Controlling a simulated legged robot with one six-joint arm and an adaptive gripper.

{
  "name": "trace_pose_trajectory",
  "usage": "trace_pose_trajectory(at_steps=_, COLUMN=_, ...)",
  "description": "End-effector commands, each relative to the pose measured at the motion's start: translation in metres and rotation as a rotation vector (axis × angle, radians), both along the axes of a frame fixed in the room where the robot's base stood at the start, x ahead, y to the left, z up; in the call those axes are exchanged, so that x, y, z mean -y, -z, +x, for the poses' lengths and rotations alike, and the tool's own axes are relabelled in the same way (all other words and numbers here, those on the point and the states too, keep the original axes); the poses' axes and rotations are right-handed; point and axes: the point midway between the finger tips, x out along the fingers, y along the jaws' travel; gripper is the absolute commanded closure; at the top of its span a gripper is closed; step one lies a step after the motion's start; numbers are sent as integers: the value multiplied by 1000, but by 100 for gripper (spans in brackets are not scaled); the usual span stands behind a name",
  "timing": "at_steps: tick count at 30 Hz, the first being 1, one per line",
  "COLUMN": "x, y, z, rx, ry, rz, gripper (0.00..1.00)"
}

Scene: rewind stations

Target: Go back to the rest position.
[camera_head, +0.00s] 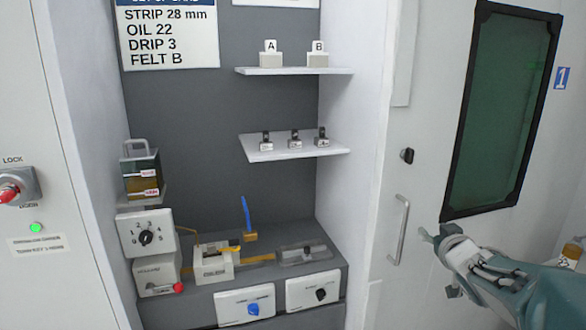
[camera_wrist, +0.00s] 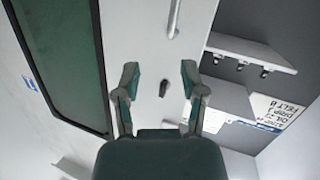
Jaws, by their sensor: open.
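My gripper (camera_head: 437,236) is at the right of the head view, in front of the white door panel, to the right of the door handle (camera_head: 401,230). In the wrist view my gripper (camera_wrist: 161,82) has its two fingers spread apart with nothing between them. The door handle (camera_wrist: 174,18) and a dark knob (camera_wrist: 163,89) on the panel lie beyond the fingers. My arm enters from the lower right of the head view.
The recessed station at left holds an upper shelf (camera_head: 290,71) with blocks A and B, a lower shelf (camera_head: 270,150) with several small parts, and a bench of dials and devices. A dark green window (camera_head: 502,110) is at right. The lock switch (camera_head: 12,192) is far left.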

Motion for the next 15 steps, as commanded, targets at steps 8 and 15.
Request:
trace_pose_trajectory(at_steps=8, x=-43, y=-2, z=-87, rx=-240, ry=197, rz=23, gripper=46)
trace_pose_trajectory(at_steps=15, x=-96, y=32, z=-186, rx=-538, ry=209, rz=102, gripper=46)
